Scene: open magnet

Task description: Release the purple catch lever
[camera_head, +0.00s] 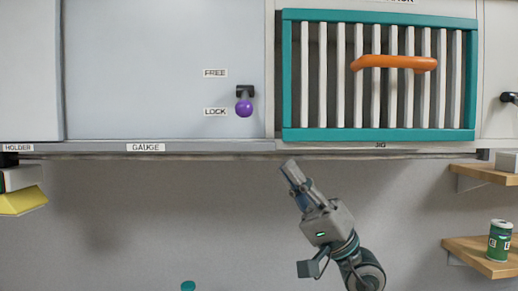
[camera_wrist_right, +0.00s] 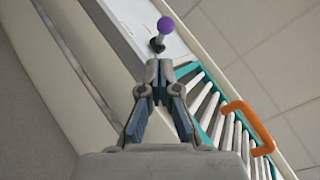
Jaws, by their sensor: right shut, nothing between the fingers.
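The purple catch lever (camera_head: 244,107) is a round purple knob on a dark mount on the pale panel. In the head view it hangs down next to the LOCK label (camera_head: 215,112), below the FREE label (camera_head: 215,73). It also shows in the right wrist view (camera_wrist_right: 166,25), beyond the fingertips. My right gripper (camera_head: 290,166) is below the panel's lower edge, to the right of and lower than the knob, apart from it. Its fingers are shut and empty, as the right wrist view (camera_wrist_right: 159,66) also shows. My left gripper is not in view.
A teal-framed grille (camera_head: 378,132) with white bars and an orange handle (camera_head: 394,63) is right of the lever. A ledge (camera_head: 200,147) runs below the panels. Wooden shelves (camera_head: 470,246) at the right hold a green can (camera_head: 499,241). The wall below the ledge is mostly clear.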

